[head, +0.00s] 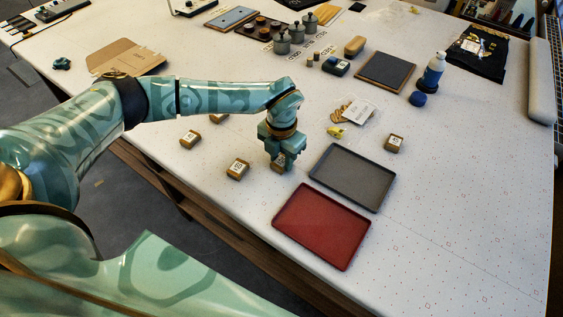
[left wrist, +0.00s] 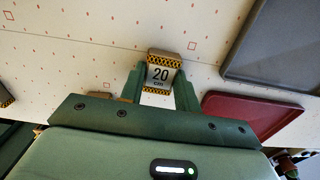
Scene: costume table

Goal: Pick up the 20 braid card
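The 20 braid card (left wrist: 160,75) is a small block with a white face reading "20 cm" and yellow-black patterned bands. It shows between the fingers of my left gripper (left wrist: 161,82) in the left wrist view, a finger against each side. In the head view my left gripper (head: 279,157) points down over the table's near edge, and the card (head: 279,164) is mostly hidden under it. I cannot tell whether the card is clear of the table. My right gripper is not in view.
Similar cards stand nearby: one (head: 237,169) to the left, one (head: 190,140) behind it, and one (head: 395,143) to the right. A red tray (head: 322,226) and a grey tray (head: 352,177) lie right of the gripper. A yellow item (head: 337,131) lies behind.

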